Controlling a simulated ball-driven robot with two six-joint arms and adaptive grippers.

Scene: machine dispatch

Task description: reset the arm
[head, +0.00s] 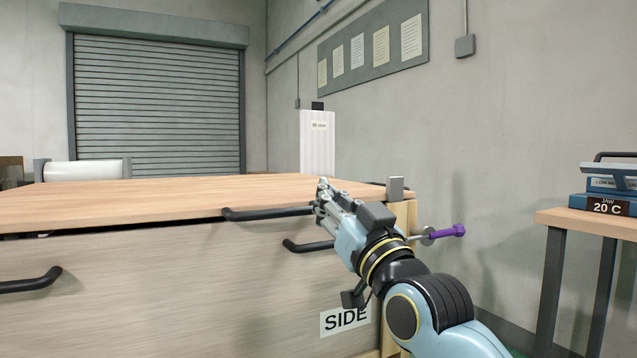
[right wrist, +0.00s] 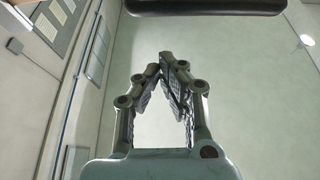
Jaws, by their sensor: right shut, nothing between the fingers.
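My right arm (head: 400,275) reaches up from the lower right in the head view. Its gripper (head: 322,190) is at the right part of a large wooden crate's front, close to the end of a black handle (head: 268,213); I cannot tell if they touch. In the right wrist view the right gripper (right wrist: 168,65) is shut, its fingertips together with nothing between them. A dark bar (right wrist: 205,5) crosses the top of that view. My left gripper is not in view.
The wooden crate (head: 130,270) has more black handles (head: 308,246) and a SIDE label (head: 345,321). A purple-handled lever (head: 445,232) sticks out right of it. A side table (head: 590,222) at right bears blue cases (head: 603,205). A roller shutter (head: 157,100) stands behind.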

